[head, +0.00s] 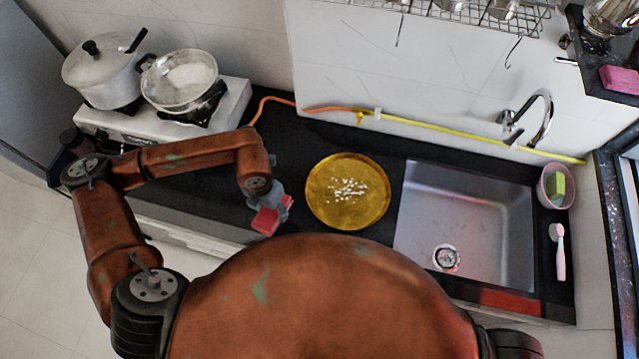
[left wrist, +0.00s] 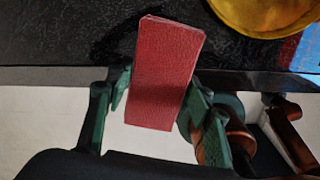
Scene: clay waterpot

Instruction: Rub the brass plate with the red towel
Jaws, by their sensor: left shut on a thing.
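The round brass plate (head: 324,205) lies flat on the black counter, left of the sink, with white specks clustered in its middle. Part of it also shows at the top right of the left wrist view (left wrist: 268,12). The red towel (head: 265,222) is a folded block near the counter's front edge, left of the plate and apart from it. My left gripper (head: 275,203) is shut on the towel. In the left wrist view the towel (left wrist: 165,75) sits between the green fingers. My right gripper is not in view.
A stove (head: 218,125) with a lidded pot (head: 100,75) and a pan (head: 180,82) stands at the left. An orange and yellow hose (head: 440,128) runs along the back wall. A steel sink (head: 470,205) lies right of the plate. A pink bowl (head: 546,190) and brush (head: 560,262) are farther right.

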